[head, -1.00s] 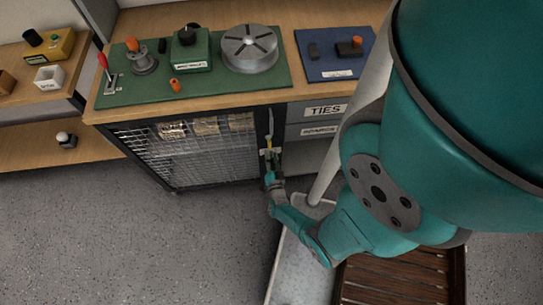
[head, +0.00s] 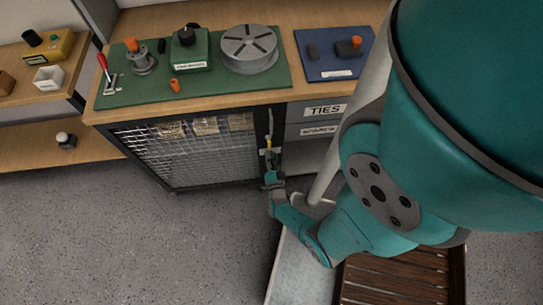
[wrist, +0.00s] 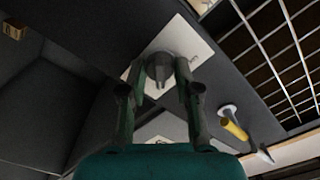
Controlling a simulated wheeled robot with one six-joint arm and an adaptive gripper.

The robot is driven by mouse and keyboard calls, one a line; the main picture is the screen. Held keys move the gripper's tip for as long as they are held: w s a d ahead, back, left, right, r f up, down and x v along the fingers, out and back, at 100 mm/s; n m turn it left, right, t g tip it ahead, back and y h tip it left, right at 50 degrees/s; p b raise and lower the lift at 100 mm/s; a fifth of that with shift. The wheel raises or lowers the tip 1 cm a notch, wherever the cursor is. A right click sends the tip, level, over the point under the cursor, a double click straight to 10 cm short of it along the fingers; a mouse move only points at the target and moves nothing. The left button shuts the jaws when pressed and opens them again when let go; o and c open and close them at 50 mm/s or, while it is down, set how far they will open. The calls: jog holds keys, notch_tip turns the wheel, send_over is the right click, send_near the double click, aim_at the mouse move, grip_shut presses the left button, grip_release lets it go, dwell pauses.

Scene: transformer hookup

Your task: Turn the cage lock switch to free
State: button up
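The cage lock switch looks like a dark grey round knob with a raised grip (wrist: 159,68) on a pale plate (wrist: 197,50) on the cage's dark frame. In the wrist view my gripper (wrist: 161,75) has its two fingers apart, one on each side of the knob. The fingertips look close to it; I cannot see firm contact. In the head view my gripper (head: 269,177) is at the right post of the mesh cage (head: 190,150), below a yellow handle (head: 269,143), which also shows in the wrist view (wrist: 235,130). The knob and its marking are not readable.
The bench (head: 300,95) above the cage carries a green mat (head: 215,92) with fixtures and a blue mat (head: 335,68). Drawers labelled TIES (head: 325,110) stand right of the cage. The grey floor (head: 130,240) in front of the cage is clear.

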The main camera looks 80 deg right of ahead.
jog(key=shift+o, duration=1.4)
jog(key=shift+a, duration=0.1)
jog(key=v, duration=1.1)
jog(key=shift+s+a, duration=0.15)
jog(key=shift+a, duration=0.15)
jog(key=shift+a, duration=0.1)
